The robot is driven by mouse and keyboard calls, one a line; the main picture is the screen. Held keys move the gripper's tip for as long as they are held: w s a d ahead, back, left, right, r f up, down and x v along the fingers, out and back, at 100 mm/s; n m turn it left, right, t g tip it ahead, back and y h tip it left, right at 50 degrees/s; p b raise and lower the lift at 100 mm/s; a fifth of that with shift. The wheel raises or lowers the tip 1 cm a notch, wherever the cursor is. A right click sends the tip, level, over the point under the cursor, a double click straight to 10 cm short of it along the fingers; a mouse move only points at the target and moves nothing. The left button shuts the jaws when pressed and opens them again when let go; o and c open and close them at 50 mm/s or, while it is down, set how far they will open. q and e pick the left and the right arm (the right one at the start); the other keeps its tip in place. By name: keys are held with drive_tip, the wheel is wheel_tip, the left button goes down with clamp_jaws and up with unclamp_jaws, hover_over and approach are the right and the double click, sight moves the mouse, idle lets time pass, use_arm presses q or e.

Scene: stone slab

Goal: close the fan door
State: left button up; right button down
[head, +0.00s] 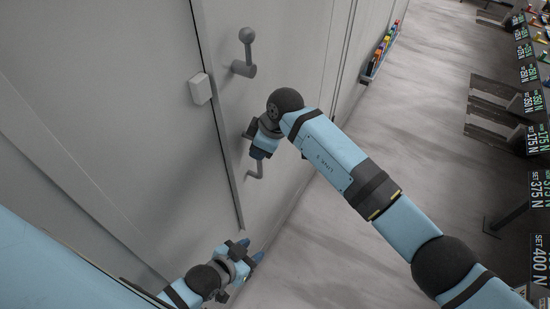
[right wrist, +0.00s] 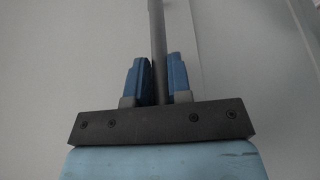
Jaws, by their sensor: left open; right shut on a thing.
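The fan door appears to be the light grey panel (head: 290,62) with two grey handles, in the head view. The upper handle (head: 246,48) has a ball end and is free. The lower handle (head: 255,170) is a bent bar, partly hidden by my right gripper (head: 257,158). In the right wrist view, the blue fingers (right wrist: 158,82) are shut on a dark upright bar (right wrist: 157,35). My left gripper (head: 250,256) is open and empty, low beside the panel's bottom. I cannot tell whether the door stands ajar.
A white box (head: 200,88) sits by the dark vertical seam left of the handles. Coloured items (head: 380,55) sit in a rack along the wall farther back. Weight-labelled stands (head: 537,190) line the right side. The grey floor (head: 420,80) between is clear.

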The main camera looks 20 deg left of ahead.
sight(250, 139)
use_arm(q)
drive_tip(key=shift+s+a+f, duration=0.2)
drive_tip(key=shift+s+a, duration=0.05)
drive_tip(key=shift+s, duration=0.05)
use_arm(e)
drive_tip(key=a, duration=0.2)
drive_tip(key=shift+s+a+r+m, duration=0.1)
drive_tip(key=shift+a+r+m, duration=0.15)
drive_tip(key=shift+a+m, duration=0.1)
drive_tip(key=shift+a, duration=0.1)
drive_tip(key=c, duration=1.4)
unclamp_jaws()
drive_tip(key=o, duration=0.3)
drive_tip(key=shift+a, duration=0.2)
use_arm(q)
drive_tip(key=shift+s+a, duration=0.15)
drive_tip(key=shift+a, duration=0.05)
use_arm(e)
drive_tip(key=shift+s, duration=0.15)
drive_tip(key=shift+d+f, duration=0.1)
drive_tip(key=shift+f, duration=0.15)
drive_tip(key=shift+w, duration=0.2)
